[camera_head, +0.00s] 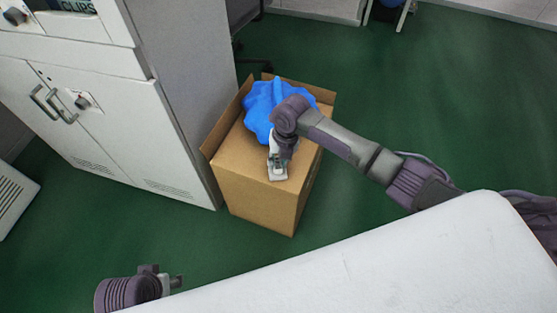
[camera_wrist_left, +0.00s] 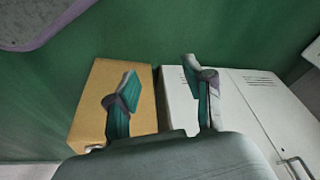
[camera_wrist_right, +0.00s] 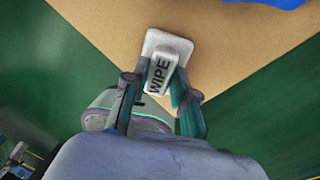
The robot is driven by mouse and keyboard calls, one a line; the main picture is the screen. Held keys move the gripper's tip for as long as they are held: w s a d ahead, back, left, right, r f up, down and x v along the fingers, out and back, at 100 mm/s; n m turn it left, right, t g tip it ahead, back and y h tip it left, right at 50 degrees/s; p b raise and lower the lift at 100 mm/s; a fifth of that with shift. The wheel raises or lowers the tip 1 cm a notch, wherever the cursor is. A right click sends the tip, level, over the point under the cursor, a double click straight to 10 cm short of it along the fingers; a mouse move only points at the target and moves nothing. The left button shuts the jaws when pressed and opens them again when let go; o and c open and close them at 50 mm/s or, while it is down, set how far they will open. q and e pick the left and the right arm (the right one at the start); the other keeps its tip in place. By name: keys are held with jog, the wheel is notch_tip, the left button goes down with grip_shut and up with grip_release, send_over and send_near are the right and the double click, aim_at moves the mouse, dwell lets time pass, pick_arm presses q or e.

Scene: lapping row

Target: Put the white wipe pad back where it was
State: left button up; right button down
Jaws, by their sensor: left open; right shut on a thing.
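The white wipe pad (camera_wrist_right: 155,45) has a grip block marked WIPE. My right gripper (camera_wrist_right: 158,92) is shut on that block. The pad also shows in the head view (camera_head: 278,177), at the near edge of the cardboard box (camera_head: 258,195). It lies flat against or just above the cardboard; I cannot tell whether it touches. My right gripper (camera_head: 276,158) points down over the box there. My left gripper (camera_head: 178,282) is open and empty at the lower left, away from the box. In the left wrist view its fingers (camera_wrist_left: 165,85) are spread.
A crumpled blue bag (camera_head: 262,108) fills the back of the box, behind my right gripper. A white cabinet (camera_head: 130,120) with handles stands close to the box's left. Green floor (camera_head: 420,100) is clear to the right. A stool stands far behind.

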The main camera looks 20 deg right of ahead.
jog(key=c, duration=0.9)
grip_release()
